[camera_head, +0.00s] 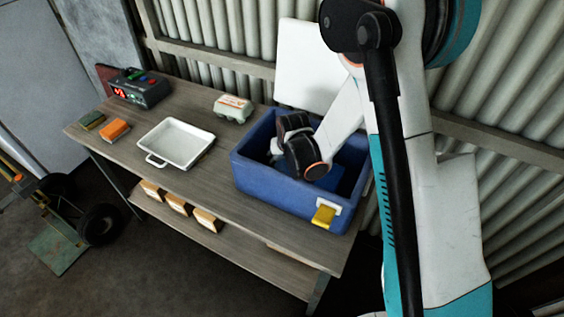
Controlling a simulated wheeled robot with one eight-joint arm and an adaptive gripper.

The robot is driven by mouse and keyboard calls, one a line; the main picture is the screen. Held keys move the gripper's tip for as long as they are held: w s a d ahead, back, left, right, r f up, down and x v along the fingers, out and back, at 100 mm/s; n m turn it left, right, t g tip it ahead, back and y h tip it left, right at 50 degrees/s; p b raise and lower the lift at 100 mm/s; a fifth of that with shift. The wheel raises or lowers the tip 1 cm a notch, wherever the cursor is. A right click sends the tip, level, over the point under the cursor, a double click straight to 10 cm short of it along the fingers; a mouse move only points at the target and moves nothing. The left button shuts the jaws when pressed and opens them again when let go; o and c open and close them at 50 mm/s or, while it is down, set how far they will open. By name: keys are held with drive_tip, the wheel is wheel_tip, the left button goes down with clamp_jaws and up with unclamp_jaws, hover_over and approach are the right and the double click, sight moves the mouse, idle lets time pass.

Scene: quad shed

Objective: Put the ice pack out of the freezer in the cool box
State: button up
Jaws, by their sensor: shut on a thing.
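The blue cool box (262,172) stands on the right part of the bench, with a yellow latch on its front. Its white lid (303,68) stands open against the wall behind. My arm reaches down into the box from above. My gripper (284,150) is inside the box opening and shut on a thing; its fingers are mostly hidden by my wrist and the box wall. A blue patch (318,171) below my wrist looks like part of the ice pack, though most of it is hidden. I cannot tell whether it touches the box floor. The freezer is not identifiable in view.
Several small boxes (178,204) sit on the lower shelf. A wheeled cart (65,225) stands left.

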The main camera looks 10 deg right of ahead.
drive_tip(key=shift+r, duration=0.1)
drive_tip(key=o, duration=1.5)
drive_tip(key=shift+s+r, duration=0.15)
drive_tip(key=shift+r, duration=0.15)
drive_tip(key=s+d+r+p, duration=0.1)
drive_tip(key=s+d+r, duration=0.25)
drive_tip(key=r, duration=0.45)
drive_tip(key=s+d+r+m+t+p, duration=0.1)
drive_tip(key=s+d+r, duration=0.1)
drive_tip(key=s+r, duration=0.5)
drive_tip(key=s+d+r+p, duration=0.2)
drive_tip(key=s+r, duration=0.1)
drive_tip(key=r, duration=0.7)
drive_tip(key=shift+m+t+h, duration=0.4)
drive_tip(key=shift+m+t, duration=0.3)
drive_tip(key=shift+t, duration=0.2)
drive_tip(key=shift+s+d+r, duration=0.9)
drive_tip(key=shift+s+d, duration=0.05)
drive_tip(key=shift+s, duration=1.25)
drive_tip(key=shift+s+d+r, duration=0.85)
drive_tip(key=shift+s+d, duration=0.05)
drive_tip(key=shift+s, duration=1.3)
drive_tip(key=shift+s+d+r, duration=0.9)
drive_tip(key=shift+s+d, duration=0.05)
drive_tip(key=shift+s, duration=1.25)
